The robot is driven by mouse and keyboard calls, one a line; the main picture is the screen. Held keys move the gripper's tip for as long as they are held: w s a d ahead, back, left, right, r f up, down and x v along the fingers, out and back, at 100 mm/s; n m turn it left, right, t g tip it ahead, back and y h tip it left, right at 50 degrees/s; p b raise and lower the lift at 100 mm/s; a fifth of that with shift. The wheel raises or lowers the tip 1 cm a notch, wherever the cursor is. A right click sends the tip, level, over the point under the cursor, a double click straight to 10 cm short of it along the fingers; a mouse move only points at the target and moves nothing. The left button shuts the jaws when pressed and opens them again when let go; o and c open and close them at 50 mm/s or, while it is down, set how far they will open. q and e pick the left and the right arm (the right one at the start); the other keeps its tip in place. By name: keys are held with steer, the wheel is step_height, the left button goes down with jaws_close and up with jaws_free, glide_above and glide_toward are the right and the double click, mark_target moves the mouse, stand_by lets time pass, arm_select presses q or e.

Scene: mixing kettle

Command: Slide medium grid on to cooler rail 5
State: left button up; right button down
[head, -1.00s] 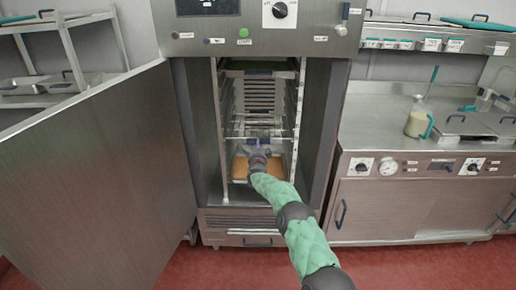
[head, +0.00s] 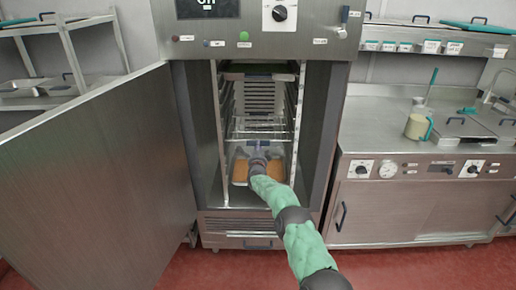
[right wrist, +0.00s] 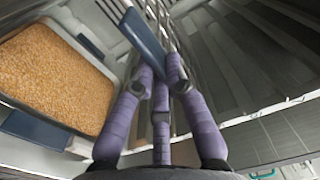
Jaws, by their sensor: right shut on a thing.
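My right gripper (head: 257,152) reaches into the open tall cooler. In the right wrist view its purple fingers (right wrist: 160,85) are shut on a dark blue handle (right wrist: 146,42), which appears to belong to the medium grid. Thin wire bars (right wrist: 165,22) show just beyond the handle. In the head view, wire bars (head: 258,135) show between the side rails (head: 297,120), beyond the gripper. Which rail they rest on cannot be told. My left gripper is not in view.
A metal tray of orange-brown grains (head: 240,172) sits low in the cooler, left of the fingers in the right wrist view (right wrist: 55,80). The cooler door (head: 95,165) stands open at left. A counter (head: 430,155) stands at right.

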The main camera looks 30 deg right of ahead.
steer(key=shift+d+r, duration=0.1)
steer(key=shift+r, duration=0.15)
steer(key=c, duration=1.2)
jaws_free()
steer(key=shift+f, duration=0.1)
steer(key=o, duration=0.4)
steer(key=shift+f, duration=0.35)
steer(key=shift+c, duration=0.2)
steer(key=shift+o, duration=0.6)
steer(key=shift+r, duration=0.15)
